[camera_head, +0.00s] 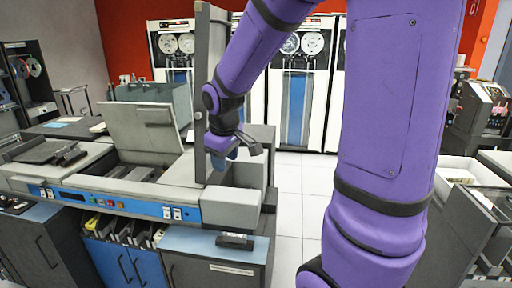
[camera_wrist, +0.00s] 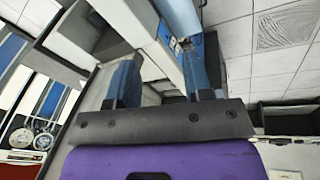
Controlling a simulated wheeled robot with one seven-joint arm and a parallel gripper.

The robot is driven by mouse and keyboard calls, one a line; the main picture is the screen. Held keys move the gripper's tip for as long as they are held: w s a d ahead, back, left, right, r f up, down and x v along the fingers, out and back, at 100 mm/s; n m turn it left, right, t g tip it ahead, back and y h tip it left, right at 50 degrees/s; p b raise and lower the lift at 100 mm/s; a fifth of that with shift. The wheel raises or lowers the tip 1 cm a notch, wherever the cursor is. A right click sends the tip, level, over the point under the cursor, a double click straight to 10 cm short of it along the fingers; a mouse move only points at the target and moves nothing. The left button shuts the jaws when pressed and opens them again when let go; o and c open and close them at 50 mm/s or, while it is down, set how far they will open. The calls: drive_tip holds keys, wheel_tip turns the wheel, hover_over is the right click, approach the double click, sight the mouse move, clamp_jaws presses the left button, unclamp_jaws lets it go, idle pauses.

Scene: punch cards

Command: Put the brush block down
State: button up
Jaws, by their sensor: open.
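A small dark block with a pale front edge, which looks like the brush block (camera_head: 235,241), lies on the blue-grey cabinet top (camera_head: 196,241) in front of the card machine (camera_head: 150,195). My gripper (camera_head: 229,157) is above and behind it, by the upright grey panel and over the grey box-shaped part at the machine's right end. In the wrist view, the two blue fingers of my gripper (camera_wrist: 158,62) stand well apart, and I see nothing held between them. The brush block cannot be made out in the wrist view.
An upright grey panel (camera_head: 203,95) rises close to my gripper's left. A raised lid (camera_head: 145,130) stands open on the machine. White tape cabinets (camera_head: 312,95) line the back wall. Pale floor (camera_head: 289,215) is clear right of the machine. Another machine (camera_head: 470,225) stands at right.

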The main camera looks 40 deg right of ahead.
drive_tip(key=s+a+r+m+t, duration=0.1)
drive_tip(key=s+a+r+m, duration=0.1)
drive_tip(key=s+r, duration=0.4)
drive_tip(key=s+a+r+m+t+y, duration=0.1)
drive_tip(key=s+a+r, duration=0.3)
drive_tip(key=s, duration=0.9)
drive_tip(key=shift+s+a+r+m+t, duration=0.15)
drive_tip(key=shift+a+r+m+t, duration=0.25)
drive_tip(key=shift+r, duration=0.45)
